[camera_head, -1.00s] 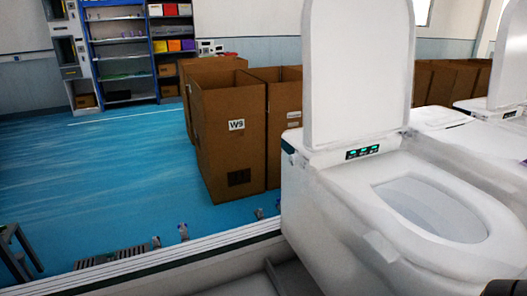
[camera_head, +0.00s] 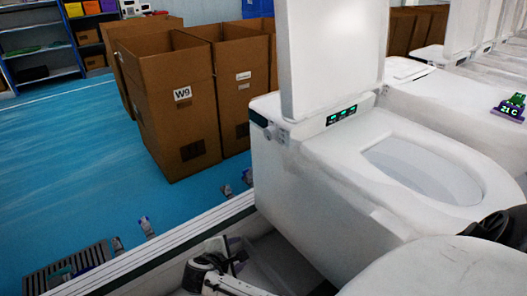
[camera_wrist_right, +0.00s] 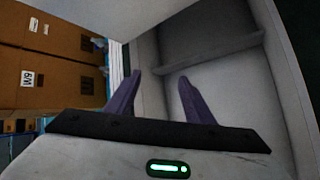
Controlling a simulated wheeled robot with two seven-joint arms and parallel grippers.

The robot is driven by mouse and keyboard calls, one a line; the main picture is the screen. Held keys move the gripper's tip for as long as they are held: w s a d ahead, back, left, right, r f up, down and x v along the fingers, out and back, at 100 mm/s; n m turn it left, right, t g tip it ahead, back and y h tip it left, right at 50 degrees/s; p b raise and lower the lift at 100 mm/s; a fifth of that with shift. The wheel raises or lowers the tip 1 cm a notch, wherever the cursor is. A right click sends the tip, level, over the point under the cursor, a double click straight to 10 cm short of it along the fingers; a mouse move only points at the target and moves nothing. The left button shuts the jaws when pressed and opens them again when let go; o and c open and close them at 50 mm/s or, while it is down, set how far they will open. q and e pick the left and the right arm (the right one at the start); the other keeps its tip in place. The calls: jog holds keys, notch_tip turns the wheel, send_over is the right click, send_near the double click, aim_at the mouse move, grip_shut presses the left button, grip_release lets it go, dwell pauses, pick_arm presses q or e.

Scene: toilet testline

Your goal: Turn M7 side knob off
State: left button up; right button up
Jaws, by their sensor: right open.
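A white toilet (camera_head: 330,190) with its lid raised stands on the line in the head view. A small pale knob (camera_head: 268,134) shows on its left side, near the lid hinge; its setting is too small to tell. No M7 label is readable. My right gripper (camera_head: 236,252) is low beside the toilet's left side, below and apart from the knob. In the right wrist view its two purple fingers (camera_wrist_right: 160,76) are apart with nothing between them. The knob does not show clearly there. My left gripper is not in view.
Cardboard boxes, one marked W9 (camera_head: 182,110), stand behind the line on the blue floor (camera_head: 80,165). The line's rail (camera_head: 180,240) runs along the left of the toilet. Another toilet (camera_head: 450,95) stands at right. A green-lit display (camera_head: 342,114) is below the lid.

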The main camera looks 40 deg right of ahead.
jog(key=w+d+r+g+h, duration=0.1)
jog(key=w+d+r+h, duration=0.15)
jog(key=r, duration=0.45)
jog(key=w+d+r+g+h, duration=0.1)
jog(key=w+d+r+h, duration=0.15)
jog(key=r, duration=0.45)
jog(key=m+g+h, duration=0.2)
jog(key=g+h, duration=0.2)
jog(key=h, duration=0.1)
send_near(267, 135)
jog(key=d, duration=0.2)
jog(key=d+p, duration=0.1)
jog(key=d, duration=0.2)
jog(key=s+d, duration=0.1)
jog(key=d, duration=0.2)
jog(key=shift+r, duration=0.2)
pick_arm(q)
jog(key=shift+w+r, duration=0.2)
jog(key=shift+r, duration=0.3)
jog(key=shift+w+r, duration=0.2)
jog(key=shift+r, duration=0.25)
pick_arm(e)
jog(key=shift+d, duration=0.35)
jog(key=shift+c, duration=0.2)
pick_arm(q)
jog(key=shift+p, duration=0.3)
pick_arm(e)
jog(key=c, duration=1)
